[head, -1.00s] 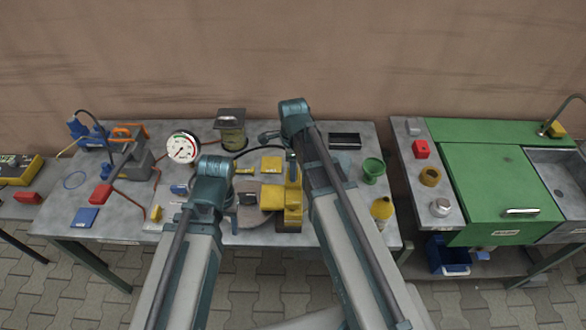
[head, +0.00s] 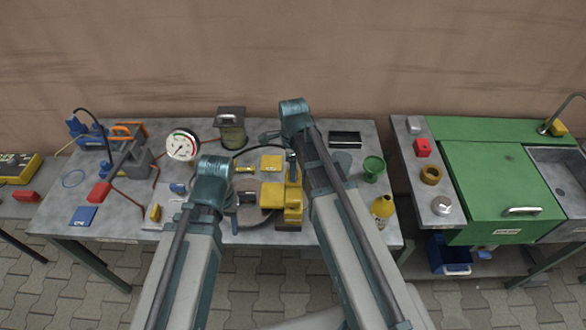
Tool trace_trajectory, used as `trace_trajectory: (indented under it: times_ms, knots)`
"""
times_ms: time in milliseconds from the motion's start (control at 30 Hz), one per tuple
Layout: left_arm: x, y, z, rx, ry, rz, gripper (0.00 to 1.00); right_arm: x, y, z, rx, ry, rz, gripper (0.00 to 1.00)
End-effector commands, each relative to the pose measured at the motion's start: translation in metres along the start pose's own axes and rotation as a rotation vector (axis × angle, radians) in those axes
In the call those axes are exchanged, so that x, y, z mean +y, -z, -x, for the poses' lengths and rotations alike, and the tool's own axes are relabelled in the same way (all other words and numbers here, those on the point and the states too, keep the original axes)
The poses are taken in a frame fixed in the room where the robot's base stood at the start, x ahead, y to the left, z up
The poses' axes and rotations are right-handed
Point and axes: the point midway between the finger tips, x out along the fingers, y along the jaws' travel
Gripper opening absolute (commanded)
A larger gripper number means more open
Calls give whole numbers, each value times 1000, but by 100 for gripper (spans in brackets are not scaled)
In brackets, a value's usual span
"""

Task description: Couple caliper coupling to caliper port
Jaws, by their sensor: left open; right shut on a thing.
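A yellow caliper block (head: 291,205) stands on the grey bench, between my two arms. Its port cannot be made out. A thin black hose (head: 262,147) arcs from the left toward the top of the block. My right gripper (head: 270,137) is mostly hidden by its own wrist, behind the block, and is shut on the caliper coupling at the hose; the coupling itself is not clear. My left gripper (head: 232,198) is open, left of the yellow block and mostly hidden under its wrist. Contact between coupling and block cannot be seen.
A white dial gauge (head: 182,146), a lidded jar (head: 231,128) and a black tray (head: 345,139) stand toward the back. A green funnel (head: 373,168) and a yellow bottle (head: 383,207) stand right of my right arm.

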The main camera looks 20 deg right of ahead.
Motion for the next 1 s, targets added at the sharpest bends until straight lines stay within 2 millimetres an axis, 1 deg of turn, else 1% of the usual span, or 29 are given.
trace_trajectory:
  times_ms: [100, 133, 267, 300, 333, 733, 867, 1000]
  knots:
    - [0, 0, -3, 0, 0, 0, 52, 0, 0, -3, 0, 0, 0, 0]
    - [0, 0, -3, 0, 0, 0, 52, 0, 0, -3, 0, 0, 0, 46]
    - [0, 0, -2, 0, 0, 0, 52, 0, 0, -2, 0, 0, 0, 70]
    - [0, 0, -2, 0, 0, 0, 52, 0, 0, -2, 0, 0, 0, 77]
    - [0, 0, -2, 0, 0, 0, 52, 0, 0, -2, 0, 0, 0, 80]
    - [0, 0, 1, 0, 0, 0, 52, 0, 0, 1, 0, 0, 0, 80]
    - [-1, 0, 9, 0, 0, 0, 52, 0, 0, 9, 0, 0, 0, 80]
    - [-2, -1, 24, 0, 0, 0, 52, 0, 0, 24, 0, 0, 0, 80]
